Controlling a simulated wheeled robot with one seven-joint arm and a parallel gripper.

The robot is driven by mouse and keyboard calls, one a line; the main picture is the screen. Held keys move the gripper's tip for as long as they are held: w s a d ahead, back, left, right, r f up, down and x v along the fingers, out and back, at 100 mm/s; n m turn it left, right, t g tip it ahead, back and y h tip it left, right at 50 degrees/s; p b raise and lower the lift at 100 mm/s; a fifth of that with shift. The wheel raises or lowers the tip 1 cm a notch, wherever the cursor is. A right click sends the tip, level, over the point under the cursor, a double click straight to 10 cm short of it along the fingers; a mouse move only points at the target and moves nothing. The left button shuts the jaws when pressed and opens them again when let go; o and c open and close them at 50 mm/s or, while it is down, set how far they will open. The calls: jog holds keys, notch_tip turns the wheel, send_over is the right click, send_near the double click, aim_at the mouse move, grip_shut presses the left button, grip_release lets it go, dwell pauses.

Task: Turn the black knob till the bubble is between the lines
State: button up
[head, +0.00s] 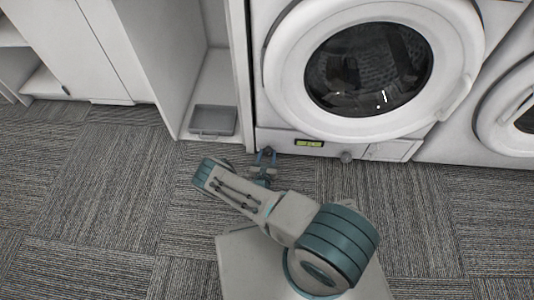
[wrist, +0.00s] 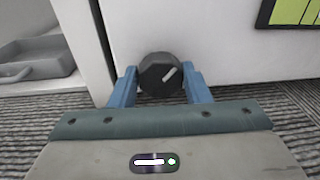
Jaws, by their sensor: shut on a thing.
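The black knob (wrist: 160,75) sits low on the front of the white washing machine (head: 255,70). A pale pointer mark on it slants up to the right. My gripper (head: 266,155) is shut on the knob, with one blue finger on each side of it, as the wrist view (wrist: 160,85) shows. The yellow-green bubble vial (head: 310,144) is in a dark frame right of the knob. Part of the vial (wrist: 295,12) shows at the top right of the wrist view, with dark lines. I cannot make out where the bubble is.
A grey tray (head: 213,120) lies in the white cabinet on the left. Another machine (head: 510,110) stands at the right. The carpet (head: 110,200) is clear on the left.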

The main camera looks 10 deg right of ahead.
jog(key=m+p, duration=0.2)
jog(key=m, duration=0.2)
jog(key=shift+s+d+r+y, duration=0.1)
jog(key=shift+y, duration=0.3)
jog(key=m, duration=0.4)
jog(key=shift+m+y+p, duration=0.3)
jog(key=shift+p, duration=0.05)
jog(key=o, duration=1)
jog(key=shift+s, duration=0.1)
